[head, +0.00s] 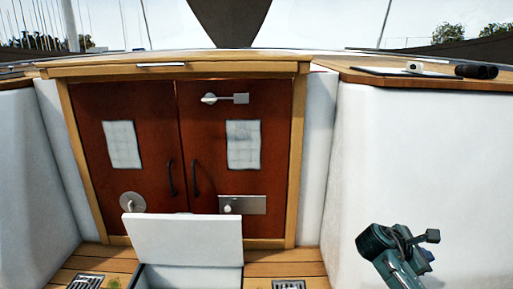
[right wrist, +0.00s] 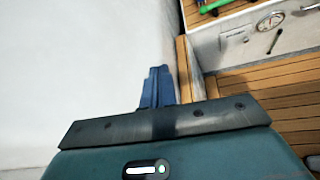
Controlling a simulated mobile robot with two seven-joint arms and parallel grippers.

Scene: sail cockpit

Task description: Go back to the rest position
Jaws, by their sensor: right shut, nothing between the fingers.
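My right gripper (head: 428,254) is at the lower right of the head view, in front of the white cockpit side wall (head: 425,165). In the right wrist view its blue fingers (right wrist: 157,87) are closed together with nothing between them. The white wall fills the left of that view, and I cannot tell how close the fingers are to it. My left gripper and arm are not in the head view.
Two closed red-brown doors (head: 138,180) stand ahead. A white lid (head: 185,239) stands raised over an open box in the wooden floor. A black winch handle-like object (head: 477,71) lies on the right ledge. A gauge (right wrist: 270,22) shows in the wrist view.

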